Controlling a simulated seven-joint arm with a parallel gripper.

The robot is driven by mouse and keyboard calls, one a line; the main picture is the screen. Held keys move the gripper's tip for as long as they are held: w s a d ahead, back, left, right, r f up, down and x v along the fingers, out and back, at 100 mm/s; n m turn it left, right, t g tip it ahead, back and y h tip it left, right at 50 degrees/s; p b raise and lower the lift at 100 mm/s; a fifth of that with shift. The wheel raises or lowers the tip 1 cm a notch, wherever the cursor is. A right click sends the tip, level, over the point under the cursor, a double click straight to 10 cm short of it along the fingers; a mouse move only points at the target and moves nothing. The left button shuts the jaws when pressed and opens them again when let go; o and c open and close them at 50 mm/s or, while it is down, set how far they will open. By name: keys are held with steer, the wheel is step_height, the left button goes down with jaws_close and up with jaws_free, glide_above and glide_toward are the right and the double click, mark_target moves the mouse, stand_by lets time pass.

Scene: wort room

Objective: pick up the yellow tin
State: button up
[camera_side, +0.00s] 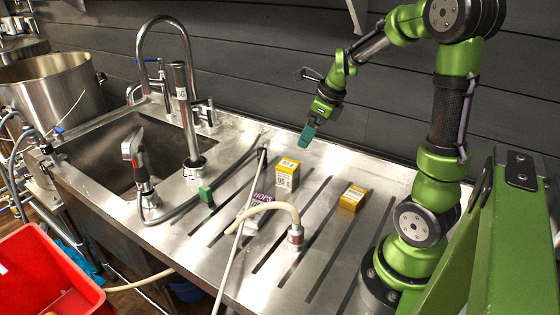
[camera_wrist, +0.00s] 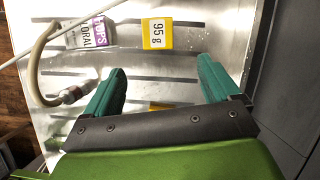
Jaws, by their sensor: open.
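Two small yellow box-shaped things stand on the steel drainboard, and I cannot tell which is the yellow tin. One yellow box (camera_side: 287,173) has a white label and stands upright; in the wrist view its label (camera_wrist: 157,33) reads 95 g. The other yellow box (camera_side: 352,198) is farther right, with a dark mark on its label. A strip of yellow (camera_wrist: 158,106) shows between my fingers, mostly hidden by my gripper body. My gripper (camera_side: 307,134) has teal fingers, open and empty (camera_wrist: 160,66), above the back of the drainboard, apart from both boxes.
A purple and grey hops packet (camera_side: 262,200) lies left of the boxes, beside a beige hose (camera_side: 268,208) with a metal end. A green block (camera_side: 206,196), sink (camera_side: 120,150) and tall tap (camera_side: 180,90) are left. The dark wall is close behind. Bare drainboard surrounds the right box.

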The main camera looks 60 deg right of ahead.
mark_target(289, 164)
steer(key=shift+m, duration=0.9)
steer(key=x, duration=1)
steer(key=shift+w+a+f, duration=0.1)
steer(key=shift+w+f, duration=0.2)
steer(key=shift+x, duration=3)
steer(key=shift+a, duration=0.15)
steer(key=shift+c, duration=0.3)
